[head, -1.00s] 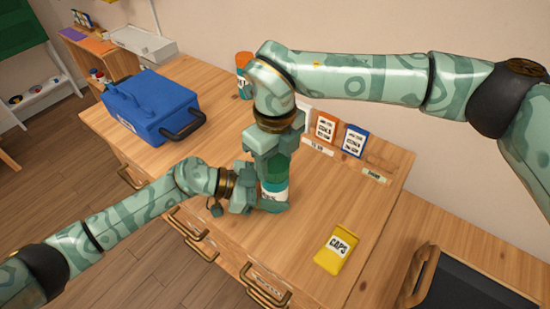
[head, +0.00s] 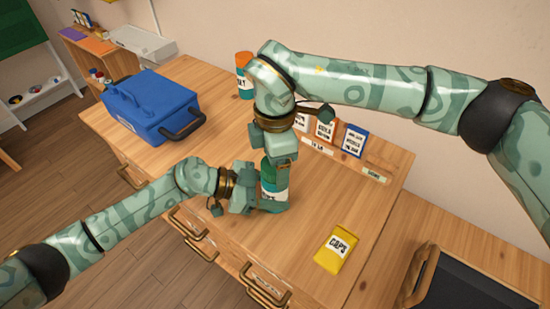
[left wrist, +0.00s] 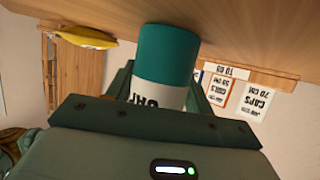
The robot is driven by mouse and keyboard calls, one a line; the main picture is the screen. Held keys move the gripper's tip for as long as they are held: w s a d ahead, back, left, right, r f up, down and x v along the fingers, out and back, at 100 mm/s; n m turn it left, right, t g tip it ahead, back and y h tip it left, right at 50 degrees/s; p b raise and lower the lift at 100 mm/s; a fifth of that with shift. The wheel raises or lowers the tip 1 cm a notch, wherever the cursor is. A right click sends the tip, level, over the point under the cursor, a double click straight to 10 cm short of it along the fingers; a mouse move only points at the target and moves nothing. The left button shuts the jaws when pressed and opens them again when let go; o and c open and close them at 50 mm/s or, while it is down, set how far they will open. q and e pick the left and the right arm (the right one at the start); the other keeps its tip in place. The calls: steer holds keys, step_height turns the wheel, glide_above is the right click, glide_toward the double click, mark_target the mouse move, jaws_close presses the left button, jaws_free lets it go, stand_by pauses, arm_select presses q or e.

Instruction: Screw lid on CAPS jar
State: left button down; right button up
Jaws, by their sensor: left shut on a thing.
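The jar (head: 273,195), with a teal lower band and a white label, stands upright near the middle of the desk. A dark green lid (head: 268,172) shows at its top. My left gripper (head: 262,198) is shut around the jar's body from the left. The left wrist view shows the jar (left wrist: 167,60) close up, upside down, with its label partly hidden by the gripper. My right gripper (head: 277,160) points down from above at the lid. Its fingers overlap in the view, so their grip on the lid cannot be told.
A yellow packet labelled CAPS (head: 336,249) lies at the front right. A blue toolbox (head: 151,106) sits at the left. Another jar with an orange top (head: 243,62) stands behind my right wrist. Label cards (head: 354,140) stand along the wall. The desk between packet and cards is clear.

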step_height(320, 180, up, 12)
stand_by(0.6)
arm_select(q)
steer(key=shift+c, duration=2.4)
jaws_free()
steer(key=p+v, duration=0.3)
steer(key=v, duration=1.3)
steer(key=shift+a, duration=0.2)
arm_select(e)
steer(key=shift+s+r, duration=0.2)
steer(key=shift+r, duration=0.95)
steer(key=shift+s+r, duration=0.15)
steer(key=shift+r, duration=0.95)
